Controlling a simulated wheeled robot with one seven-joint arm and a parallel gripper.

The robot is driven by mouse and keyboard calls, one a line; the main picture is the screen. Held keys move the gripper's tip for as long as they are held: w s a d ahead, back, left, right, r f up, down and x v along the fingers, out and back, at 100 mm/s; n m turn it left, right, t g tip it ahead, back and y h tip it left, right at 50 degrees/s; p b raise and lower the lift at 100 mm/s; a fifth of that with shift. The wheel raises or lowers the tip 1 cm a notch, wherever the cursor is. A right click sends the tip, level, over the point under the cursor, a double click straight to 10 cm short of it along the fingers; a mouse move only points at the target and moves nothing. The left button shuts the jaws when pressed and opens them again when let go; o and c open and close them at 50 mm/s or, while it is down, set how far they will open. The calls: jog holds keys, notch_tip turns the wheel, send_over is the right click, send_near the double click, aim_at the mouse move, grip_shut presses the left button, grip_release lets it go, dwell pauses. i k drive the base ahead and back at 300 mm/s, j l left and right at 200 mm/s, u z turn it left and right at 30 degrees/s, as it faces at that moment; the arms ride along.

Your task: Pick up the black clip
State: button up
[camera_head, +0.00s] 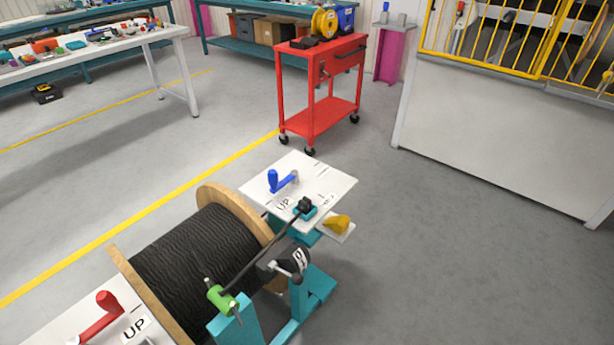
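A small black clip (305,205) sits on a teal block at the front right edge of a white panel (328,184) beside the cable reel. A dark rod or cable end runs from near the clip down to a green fitting (220,299); I cannot tell whether it touches the clip. My gripper is not in view.
A wooden-flanged reel of black cable (195,255) stands on a teal frame (318,284). A blue handle (280,182), a yellow knob (338,224) and a red handle (100,316) stick up nearby. A red cart (320,85) stands behind. Floor to the right is clear.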

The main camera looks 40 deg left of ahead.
aim_at(305, 205)
jog(key=i, duration=1.6)
jog(key=i+u, duration=0.15)
jog(key=i, duration=0.65)
jog(key=i+l+u, duration=0.15)
jog(key=i, duration=0.6)
jog(key=i+u, duration=0.1)
jog(key=u, duration=3.35)
